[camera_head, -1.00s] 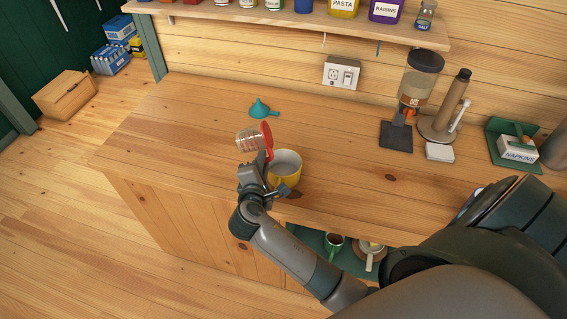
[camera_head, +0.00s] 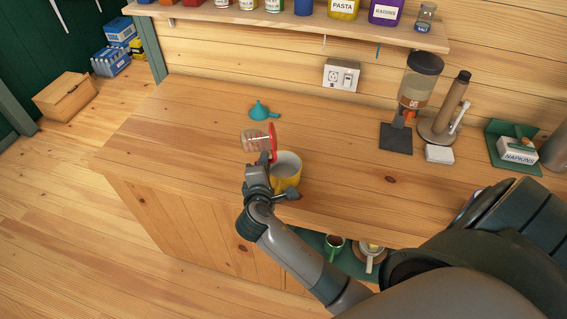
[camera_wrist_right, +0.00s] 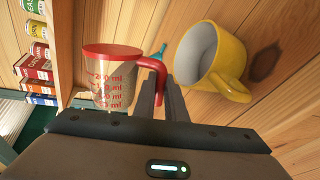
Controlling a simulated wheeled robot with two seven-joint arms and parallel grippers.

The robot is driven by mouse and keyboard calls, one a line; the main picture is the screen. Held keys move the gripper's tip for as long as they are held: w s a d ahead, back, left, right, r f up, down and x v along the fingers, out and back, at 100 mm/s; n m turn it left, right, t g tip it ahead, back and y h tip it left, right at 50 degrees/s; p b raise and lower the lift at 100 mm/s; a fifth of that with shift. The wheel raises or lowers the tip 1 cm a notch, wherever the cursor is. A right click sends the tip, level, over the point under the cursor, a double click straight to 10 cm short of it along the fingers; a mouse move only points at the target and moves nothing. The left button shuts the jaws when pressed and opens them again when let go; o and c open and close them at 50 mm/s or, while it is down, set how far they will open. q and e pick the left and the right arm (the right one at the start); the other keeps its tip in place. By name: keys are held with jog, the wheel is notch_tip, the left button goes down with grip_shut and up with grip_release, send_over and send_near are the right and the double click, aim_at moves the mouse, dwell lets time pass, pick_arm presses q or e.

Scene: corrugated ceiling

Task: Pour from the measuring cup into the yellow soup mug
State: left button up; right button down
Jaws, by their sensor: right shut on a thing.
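The clear measuring cup with a red rim, red handle and red markings (camera_head: 256,140) is held above the counter, tilted on its side with its mouth toward the right. My right gripper (camera_head: 264,160) is shut on its handle; the wrist view also shows the measuring cup (camera_wrist_right: 108,85) with the handle at the fingertips (camera_wrist_right: 162,98). The yellow soup mug (camera_head: 287,180) stands on the counter just right of the gripper, with a pale inside. It also shows in the wrist view (camera_wrist_right: 228,75). I cannot tell what the measuring cup contains. My left gripper is not in view.
A teal funnel (camera_head: 261,111) lies on the counter behind the measuring cup. A dispenser (camera_head: 417,85), a brown tool on a stand (camera_head: 452,105) and a napkin box (camera_head: 517,150) stand at the right. The counter's left part is clear.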

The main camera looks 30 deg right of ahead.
jog(key=shift+s+d+r, duration=0.1)
jog(key=shift+d, duration=0.05)
jog(key=shift+a+f+m+y+b, duration=0.25)
jog(key=shift+f+m+b, duration=0.25)
jog(key=shift+m, duration=0.3)
dwell(0.6)
jog(key=shift+w+a+r+m+t+y, duration=0.15)
jog(key=shift+r+m+t+y, duration=0.2)
jog(key=shift+m, duration=0.3)
jog(key=shift+w+r+m+t+y, duration=0.1)
jog(key=shift+r+m+t+y, duration=0.15)
jog(key=shift+m, duration=0.4)
dwell(1.4)
jog(key=shift+f+m+t+y+b, duration=0.35)
jog(key=shift+f+m+t+b, duration=0.15)
jog(key=shift+f+m+b, duration=0.55)
dwell(1.6)
jog(key=shift+r+m, duration=0.35)
notch_tip(320, 180, up, 2)
jog(key=n+p, duration=0.2)
jog(key=p, duration=0.1)
jog(key=shift+w+r+g, duration=0.1)
jog(key=shift+r+g, duration=0.05)
jog(key=shift+g, duration=0.15)
jog(key=shift+f+n+h, duration=0.2)
jog(key=shift+n+h, duration=0.3)
jog(key=shift+n, duration=0.1)
jog(key=shift+f, duration=0.2)
